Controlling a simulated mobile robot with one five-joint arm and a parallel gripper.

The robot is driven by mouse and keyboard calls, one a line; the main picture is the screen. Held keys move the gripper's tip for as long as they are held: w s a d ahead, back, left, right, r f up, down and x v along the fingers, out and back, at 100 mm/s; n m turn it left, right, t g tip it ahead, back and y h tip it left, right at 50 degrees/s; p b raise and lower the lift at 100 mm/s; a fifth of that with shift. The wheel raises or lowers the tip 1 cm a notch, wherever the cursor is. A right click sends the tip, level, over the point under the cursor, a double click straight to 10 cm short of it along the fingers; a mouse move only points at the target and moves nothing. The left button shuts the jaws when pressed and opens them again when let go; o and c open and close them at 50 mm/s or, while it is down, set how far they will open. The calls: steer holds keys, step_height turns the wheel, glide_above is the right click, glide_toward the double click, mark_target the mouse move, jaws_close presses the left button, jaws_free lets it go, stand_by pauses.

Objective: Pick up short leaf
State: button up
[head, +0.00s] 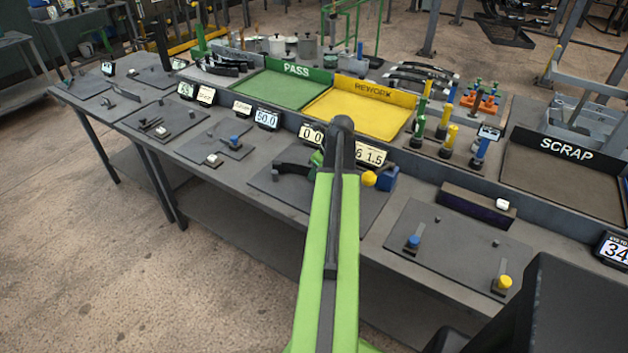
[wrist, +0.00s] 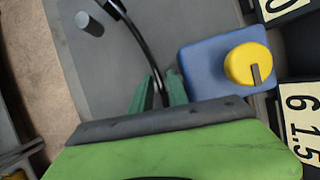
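A dark, thin, curved leaf (wrist: 143,37) runs down the wrist view over a grey plate to my gripper. Its near end lies between my fingers. Part of the leaf (head: 294,167) also shows in the head view, left of my arm. My gripper (wrist: 161,80) has green fingers, one on each side of the leaf. They stand a little apart, with a narrow gap showing beside the leaf, so it looks open. In the head view my arm hides most of the gripper (head: 317,158). I cannot tell the leaf's length against the others.
A blue block (wrist: 215,60) with a yellow knob (wrist: 248,65) stands close right of my fingers. A grey peg (wrist: 89,24) stands at upper left. Behind are displays (head: 371,154), a green PASS tray (head: 325,76) and a yellow REWORK tray (head: 408,99).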

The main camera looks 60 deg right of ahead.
jaws_close()
stand_by(1.2)
